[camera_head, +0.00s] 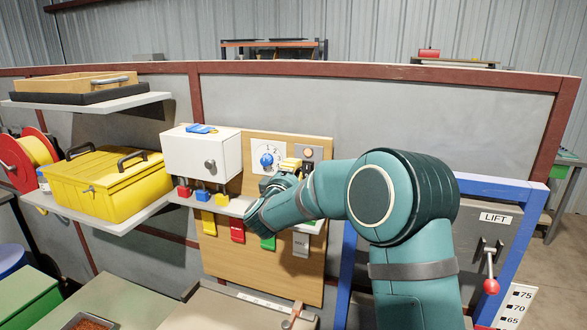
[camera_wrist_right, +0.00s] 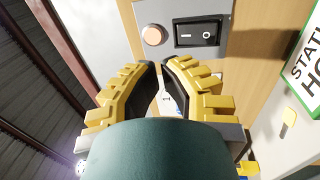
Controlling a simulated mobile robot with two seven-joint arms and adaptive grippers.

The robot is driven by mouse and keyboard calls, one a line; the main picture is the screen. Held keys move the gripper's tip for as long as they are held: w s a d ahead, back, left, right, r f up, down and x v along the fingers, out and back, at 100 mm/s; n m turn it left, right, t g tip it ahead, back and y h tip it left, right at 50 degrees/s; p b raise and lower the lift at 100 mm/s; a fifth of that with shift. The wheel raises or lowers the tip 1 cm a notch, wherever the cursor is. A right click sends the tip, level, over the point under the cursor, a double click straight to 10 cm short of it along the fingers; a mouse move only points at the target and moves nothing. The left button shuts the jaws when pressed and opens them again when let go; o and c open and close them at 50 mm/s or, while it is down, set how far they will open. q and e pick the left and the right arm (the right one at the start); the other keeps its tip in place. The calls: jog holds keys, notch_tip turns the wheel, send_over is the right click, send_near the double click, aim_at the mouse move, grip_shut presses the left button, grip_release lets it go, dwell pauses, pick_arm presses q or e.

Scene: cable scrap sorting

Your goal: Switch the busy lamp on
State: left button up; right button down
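The busy lamp (camera_wrist_right: 153,35) is a round, pale orange dome on a grey plate; I cannot tell whether it glows. Beside it on the right is a black rocker switch (camera_wrist_right: 207,33) with a line mark and a circle mark. In the head view the lamp (camera_head: 308,152) shows at the top right of the wooden panel; the arm partly hides the area below it. My right gripper (camera_wrist_right: 160,65) has yellow-backed fingers with dark pads. Its tips are almost together, just below the plate, and hold nothing visible. In the head view the right gripper (camera_head: 287,166) is in front of the panel. My left gripper is out of view.
A dial with a blue knob (camera_head: 267,160) is left of the lamp. A white box (camera_head: 200,155) stands on the shelf, with padlocks and coloured tags below. A yellow toolbox (camera_head: 108,187) is farther left. A blue frame with a red-knobbed lift lever (camera_head: 491,286) stands at right.

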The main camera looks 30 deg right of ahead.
jog(key=s+a+r, duration=0.1)
jog(key=s+a, duration=0.4)
jog(key=a, duration=0.1)
jog(key=shift+s, duration=0.25)
jog(key=shift+r, duration=0.1)
